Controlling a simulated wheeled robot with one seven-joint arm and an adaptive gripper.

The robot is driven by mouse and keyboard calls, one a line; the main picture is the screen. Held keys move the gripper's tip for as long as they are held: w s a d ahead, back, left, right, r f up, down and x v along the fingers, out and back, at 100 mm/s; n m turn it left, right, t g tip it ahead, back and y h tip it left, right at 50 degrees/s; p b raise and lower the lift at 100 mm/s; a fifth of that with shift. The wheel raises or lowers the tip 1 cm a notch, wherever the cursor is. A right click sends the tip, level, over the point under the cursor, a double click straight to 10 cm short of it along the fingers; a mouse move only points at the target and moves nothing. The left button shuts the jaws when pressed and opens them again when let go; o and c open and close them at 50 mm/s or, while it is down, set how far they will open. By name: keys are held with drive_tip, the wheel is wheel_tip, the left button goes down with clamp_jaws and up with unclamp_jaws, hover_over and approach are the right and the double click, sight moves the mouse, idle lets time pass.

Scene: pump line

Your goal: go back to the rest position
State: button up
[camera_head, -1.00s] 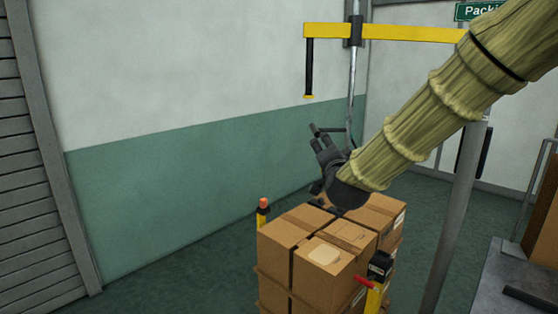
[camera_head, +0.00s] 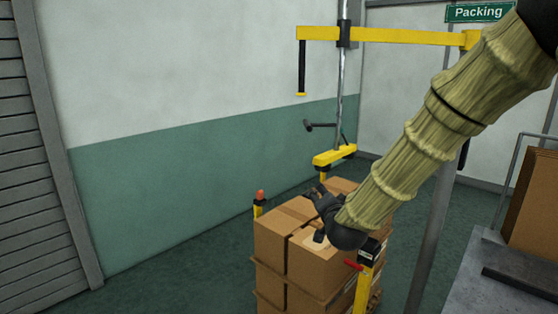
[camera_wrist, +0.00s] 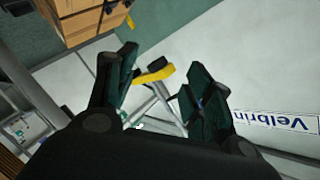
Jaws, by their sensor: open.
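My arm reaches in from the upper right in the head view, in a ribbed tan sleeve. My gripper (camera_head: 318,198) is at its lower end, in front of the stacked cardboard boxes (camera_head: 275,240), partly hidden by its own wrist. I cannot tell whether it touches them. In the wrist view my gripper (camera_wrist: 160,90) shows its two dark fingers spread apart, with nothing held between them. Beyond the fingers are a yellow and black part (camera_wrist: 152,75) and grey metal legs or tubes.
A yellow overhead beam (camera_head: 385,35) hangs on a steel pole, with a yellow unit (camera_head: 334,156) behind the boxes. A yellow post with a red handle (camera_head: 364,285) stands before the stack. A grey post and a bench (camera_head: 470,275) are at right. Floor at left is clear.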

drive_tip(key=s+d+f+n+g, duration=0.1)
drive_tip(key=s+f+g, duration=0.1)
drive_tip(key=s+f, duration=0.65)
drive_tip(key=s+d+f+n+g, duration=0.2)
drive_tip(key=s+f+g, duration=0.1)
drive_tip(key=f, duration=1.1)
drive_tip(key=s+d+f+n+g, duration=0.15)
drive_tip(key=s+f, duration=0.35)
drive_tip(key=f, duration=0.7)
drive_tip(key=s+d+f+n+g, duration=0.1)
drive_tip(key=s+f+g, duration=0.2)
drive_tip(key=s+f, duration=0.3)
drive_tip(key=s+d+f+n+g, duration=0.1)
drive_tip(key=s+f, duration=0.5)
drive_tip(key=s, duration=1.1)
drive_tip(key=s+d+f+n+g, duration=0.2)
drive_tip(key=s+f+g, duration=0.3)
drive_tip(key=s, duration=0.7)
drive_tip(key=shift+s+d+f+h, duration=0.15)
drive_tip(key=shift+d+f+h, duration=0.3)
drive_tip(key=shift+d, duration=0.3)
